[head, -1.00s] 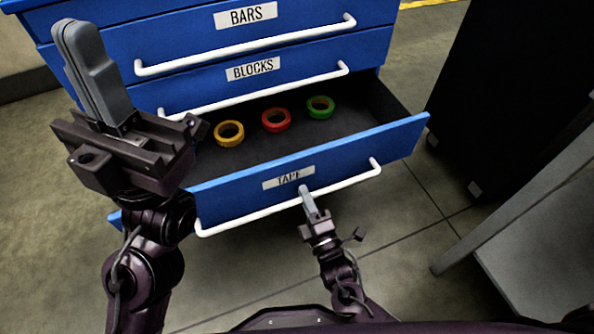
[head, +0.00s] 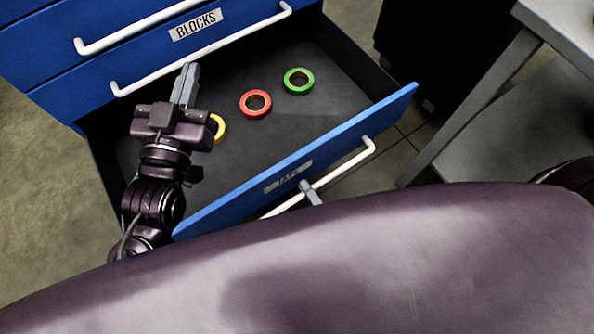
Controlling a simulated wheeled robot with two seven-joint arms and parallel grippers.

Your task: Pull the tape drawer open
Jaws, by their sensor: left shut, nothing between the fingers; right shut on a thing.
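The tape drawer (head: 330,148), with a blue front and the label TAPE (head: 288,177), stands well open. Its white bar handle (head: 350,163) runs along the outside of the front. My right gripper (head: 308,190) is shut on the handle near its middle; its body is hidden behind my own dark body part. Inside the drawer lie a red tape roll (head: 256,104), a green tape roll (head: 299,81) and a yellow tape roll (head: 220,129), partly hidden by my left gripper. My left gripper (head: 187,72) is shut and empty, over the drawer's left part.
The BLOCKS drawer (head: 225,42) above is shut, with its white handle (head: 200,52) near my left gripper's tips. A grey table (head: 500,75) stands at the right, and a black cabinet (head: 435,50) at the back right. Bare floor (head: 45,190) shows at the left.

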